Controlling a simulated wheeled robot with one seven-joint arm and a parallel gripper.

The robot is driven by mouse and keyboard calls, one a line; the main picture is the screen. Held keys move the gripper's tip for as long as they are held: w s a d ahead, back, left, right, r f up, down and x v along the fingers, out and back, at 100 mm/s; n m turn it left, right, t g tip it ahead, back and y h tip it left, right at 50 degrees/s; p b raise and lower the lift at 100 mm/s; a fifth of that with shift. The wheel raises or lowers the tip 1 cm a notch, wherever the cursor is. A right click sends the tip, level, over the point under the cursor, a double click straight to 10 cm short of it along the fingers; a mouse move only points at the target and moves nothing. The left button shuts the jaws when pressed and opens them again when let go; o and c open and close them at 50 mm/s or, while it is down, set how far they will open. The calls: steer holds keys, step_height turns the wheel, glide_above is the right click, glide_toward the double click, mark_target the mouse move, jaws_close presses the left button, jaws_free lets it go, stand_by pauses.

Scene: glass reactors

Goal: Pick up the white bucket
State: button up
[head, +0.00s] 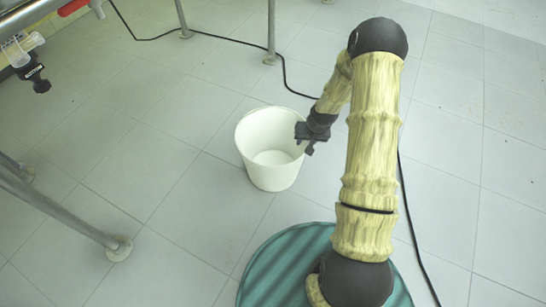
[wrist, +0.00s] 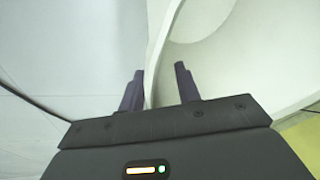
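The white bucket (head: 268,124) stands upright on the tiled floor, open at the top and empty inside. My gripper (head: 308,141) is at its right rim in the head view. In the wrist view the bucket (wrist: 235,75) fills the right side. The fingers of my gripper (wrist: 159,70) are spread, with the bucket's rim and wall between them. One finger is outside the wall and the other is over the inside. The left finger is close to the wall, and I cannot tell whether it touches. A gap shows between the wall and the right finger.
Metal legs of a frame (head: 75,220) stand on the floor at the left, with another leg (head: 271,30) behind the bucket. A black cable (head: 225,40) runs across the floor behind the bucket and down the right. The floor left of the bucket is clear.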

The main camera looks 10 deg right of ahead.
steer(key=shift+c, duration=0.4)
jaws_close()
stand_by(1.1)
